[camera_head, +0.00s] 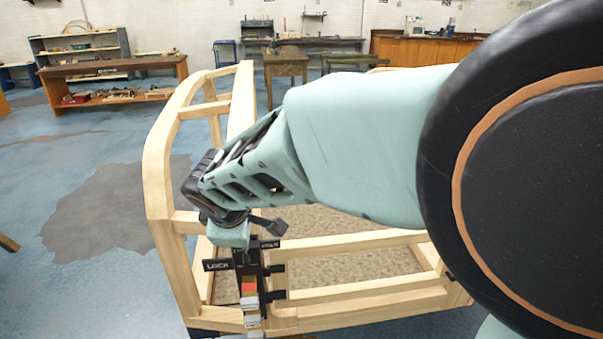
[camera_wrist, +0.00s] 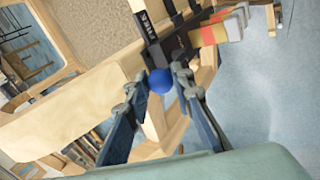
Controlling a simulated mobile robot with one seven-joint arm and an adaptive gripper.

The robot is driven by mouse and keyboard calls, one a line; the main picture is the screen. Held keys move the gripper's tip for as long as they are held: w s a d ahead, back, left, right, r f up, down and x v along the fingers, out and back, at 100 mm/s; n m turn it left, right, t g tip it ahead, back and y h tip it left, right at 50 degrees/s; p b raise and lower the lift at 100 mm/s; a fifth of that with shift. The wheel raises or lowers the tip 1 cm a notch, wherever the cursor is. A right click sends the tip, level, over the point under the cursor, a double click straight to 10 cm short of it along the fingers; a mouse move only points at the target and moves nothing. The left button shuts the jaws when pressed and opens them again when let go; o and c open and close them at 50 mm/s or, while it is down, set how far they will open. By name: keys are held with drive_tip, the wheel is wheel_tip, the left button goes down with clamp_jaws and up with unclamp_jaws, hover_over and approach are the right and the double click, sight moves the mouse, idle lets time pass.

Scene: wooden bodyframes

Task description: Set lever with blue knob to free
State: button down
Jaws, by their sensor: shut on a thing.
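The blue knob (camera_wrist: 160,81) shows in the wrist view between the two fingertips of my gripper (camera_wrist: 158,83), which is shut on it. In the head view my gripper (camera_head: 228,228) hangs over the top of a black lever bracket (camera_head: 250,270), and the knob is hidden there. The lever's shaft is mostly hidden behind the fingers and knob. A black label plate (camera_head: 216,265) on the left of the bracket seems to read LOCK. A smaller black plate (camera_head: 269,244) is on the right, its text hard to read.
The bracket is fixed to a wooden body frame (camera_head: 160,180) with open bays. A workbench (camera_head: 115,67) is at the back left.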

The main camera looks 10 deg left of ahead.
drive_tip(key=shift+w+d, duration=0.1)
drive_tip(key=shift+d, duration=0.05)
idle(0.5)
drive_tip(key=c, duration=1.7)
unclamp_jaws()
drive_tip(key=shift+o, duration=0.2)
wheel_tip(320, 180, up, 10)
